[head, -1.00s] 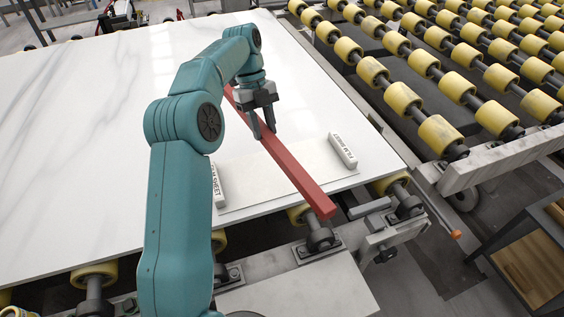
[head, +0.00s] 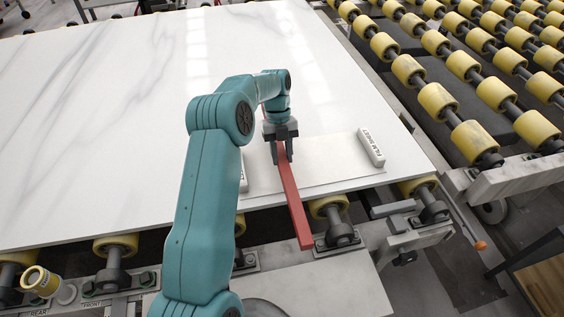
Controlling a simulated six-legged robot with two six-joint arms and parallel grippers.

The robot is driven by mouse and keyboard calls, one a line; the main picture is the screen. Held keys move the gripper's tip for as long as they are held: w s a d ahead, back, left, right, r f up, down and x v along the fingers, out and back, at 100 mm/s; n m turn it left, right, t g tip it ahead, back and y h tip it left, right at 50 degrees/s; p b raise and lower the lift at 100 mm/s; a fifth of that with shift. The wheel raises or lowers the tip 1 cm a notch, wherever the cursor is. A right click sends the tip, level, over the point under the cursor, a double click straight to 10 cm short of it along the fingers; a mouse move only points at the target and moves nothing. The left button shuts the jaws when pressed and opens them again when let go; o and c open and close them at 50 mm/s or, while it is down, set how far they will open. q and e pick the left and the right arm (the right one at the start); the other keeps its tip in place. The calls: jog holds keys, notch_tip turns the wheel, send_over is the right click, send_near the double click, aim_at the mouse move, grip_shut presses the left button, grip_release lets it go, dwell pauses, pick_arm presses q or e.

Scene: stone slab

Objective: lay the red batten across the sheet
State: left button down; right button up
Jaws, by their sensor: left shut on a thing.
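The red batten (head: 293,206) is long and straight, held in my left gripper (head: 283,160), which is shut on it. It runs from behind the gripper toward the front, over the thin pale sheet (head: 325,176) on the slab. Its near end sticks out past the slab's front edge, over the rollers. I cannot tell whether the batten touches the sheet. A white block labelled "FILM SHEET" (head: 371,149) sits at the sheet's right end. A second block (head: 243,180) at its left end is mostly hidden by my left arm. My right gripper is out of view.
The white marbled slab (head: 110,130) is wide and clear behind and left of the sheet. Yellow rollers (head: 475,139) fill the right side. More rollers and metal brackets (head: 340,237) lie under the front edge.

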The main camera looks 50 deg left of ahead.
aim_at(281, 154)
pick_arm(q)
notch_tip(281, 154, down, 4)
jog(key=shift+r, duration=0.1)
jog(key=shift+s, duration=0.1)
jog(key=c, duration=0.8)
grip_release()
jog(key=shift+o, duration=0.6)
jog(key=shift+r, duration=0.1)
jog(key=shift+a+r, duration=0.1)
jog(key=shift+r, duration=0.15)
jog(key=v, duration=0.9)
jog(key=shift+w+r+p, duration=0.25)
jog(key=shift+r+p, duration=0.05)
jog(key=shift+p+v, duration=0.55)
jog(key=shift+v, duration=0.3)
